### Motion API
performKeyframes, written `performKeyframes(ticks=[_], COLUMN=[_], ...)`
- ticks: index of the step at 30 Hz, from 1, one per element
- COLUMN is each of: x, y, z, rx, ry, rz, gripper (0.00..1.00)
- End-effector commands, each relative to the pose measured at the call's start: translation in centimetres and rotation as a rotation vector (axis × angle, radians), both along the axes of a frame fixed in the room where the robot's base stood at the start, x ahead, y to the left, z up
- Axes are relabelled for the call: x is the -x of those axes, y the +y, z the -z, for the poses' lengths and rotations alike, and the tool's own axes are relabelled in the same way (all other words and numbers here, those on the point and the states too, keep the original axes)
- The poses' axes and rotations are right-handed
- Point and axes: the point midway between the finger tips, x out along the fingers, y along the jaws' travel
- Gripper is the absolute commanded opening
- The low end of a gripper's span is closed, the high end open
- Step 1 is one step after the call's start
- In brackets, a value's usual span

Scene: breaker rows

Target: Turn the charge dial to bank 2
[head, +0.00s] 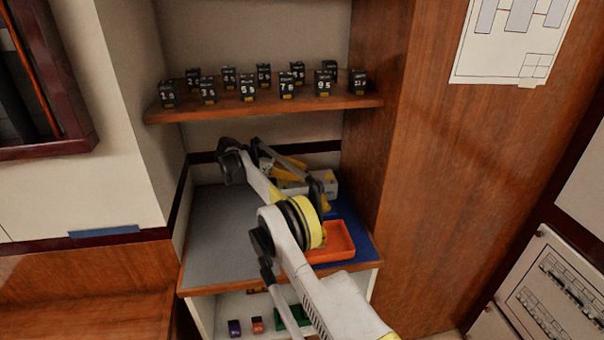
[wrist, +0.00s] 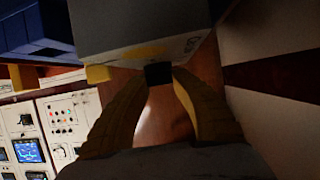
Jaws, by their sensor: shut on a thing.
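In the wrist view, the two yellow fingers of my gripper (wrist: 159,84) close from both sides on a small black dial (wrist: 158,72). The dial sits on the edge of a pale grey box (wrist: 130,30) with partly readable dark lettering and a yellow patch. The dial's markings and the bank it points to cannot be read. In the head view, the pale box (head: 329,183) stands at the back of the counter, partly hidden by my arm. The dial is hidden there, and only yellow parts of my gripper show beside the box.
An orange tray (head: 335,240) lies on a blue mat (head: 362,248) at the counter's right. A wooden shelf (head: 260,106) above holds several numbered black blocks. The grey mat (head: 215,240) at left is clear. A wooden panel (head: 450,150) bounds the right side.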

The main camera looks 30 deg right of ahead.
Motion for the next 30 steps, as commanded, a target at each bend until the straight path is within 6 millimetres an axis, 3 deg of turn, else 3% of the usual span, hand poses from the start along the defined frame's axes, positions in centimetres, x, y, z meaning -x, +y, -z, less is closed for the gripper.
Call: performKeyframes(ticks=[11,12,15,25,30], x=[0.2,0.2,0.2,0.1,0.1], y=[-0.2,-0.2,-0.2,-0.1,-0.1], z=[0.4,0.4,0.4,-0.1,-2.6], rx=[-0.006,-0.006,-0.006,-0.002,-0.002], ry=[0.002,0.002,0.001,0.001,0.001], rz=[0.011,0.011,0.011,0.006,0.006], gripper=[0.01,0.34,0.58,0.58,0.58])
